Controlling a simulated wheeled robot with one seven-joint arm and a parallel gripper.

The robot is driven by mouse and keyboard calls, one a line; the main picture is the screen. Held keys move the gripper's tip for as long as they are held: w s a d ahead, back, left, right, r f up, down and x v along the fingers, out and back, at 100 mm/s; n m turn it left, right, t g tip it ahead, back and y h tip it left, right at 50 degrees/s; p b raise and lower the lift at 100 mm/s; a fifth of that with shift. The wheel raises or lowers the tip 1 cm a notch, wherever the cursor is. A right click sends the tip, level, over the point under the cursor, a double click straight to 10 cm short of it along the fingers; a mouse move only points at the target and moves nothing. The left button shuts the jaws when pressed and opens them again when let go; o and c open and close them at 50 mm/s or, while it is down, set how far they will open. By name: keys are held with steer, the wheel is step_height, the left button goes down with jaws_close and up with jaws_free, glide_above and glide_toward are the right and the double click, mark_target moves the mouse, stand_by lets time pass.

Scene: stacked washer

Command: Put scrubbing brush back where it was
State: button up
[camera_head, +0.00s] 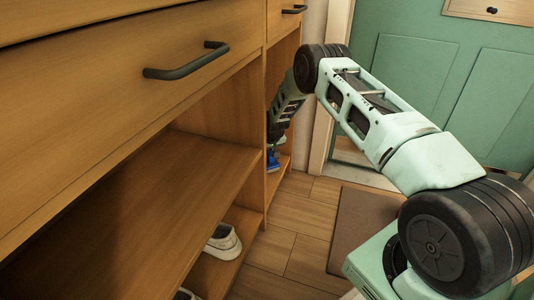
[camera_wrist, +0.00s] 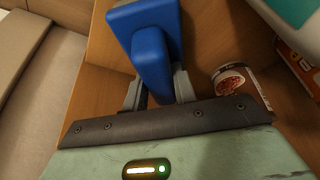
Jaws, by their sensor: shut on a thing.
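A blue scrubbing brush (camera_wrist: 150,45) is between the fingers of my gripper (camera_wrist: 158,92) in the wrist view. My gripper is shut on it. A wooden surface lies behind the brush; I cannot tell whether the brush touches it. In the head view, a small part of the blue brush (camera_head: 272,162) shows at the opening of the far shelf section. My arm reaches into that section, and the cabinet's upright panel hides most of the gripper there.
In the wrist view, a jar (camera_wrist: 230,80) stands right of the brush, with an orange box (camera_wrist: 298,68) beyond it. In the head view, white shoes (camera_head: 223,242) sit on the lower shelf. A drawer handle (camera_head: 187,63) sticks out above. The middle shelf (camera_head: 160,190) is bare.

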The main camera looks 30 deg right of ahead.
steer(key=o, duration=0.9)
steer(key=shift+f, duration=0.1)
steer(key=shift+o, duration=0.2)
steer(key=p+v, duration=0.6)
steer(key=v, duration=0.5)
steer(key=shift+w, duration=0.1)
steer(key=shift+s+r, duration=0.35)
steer(key=shift+r, duration=0.2)
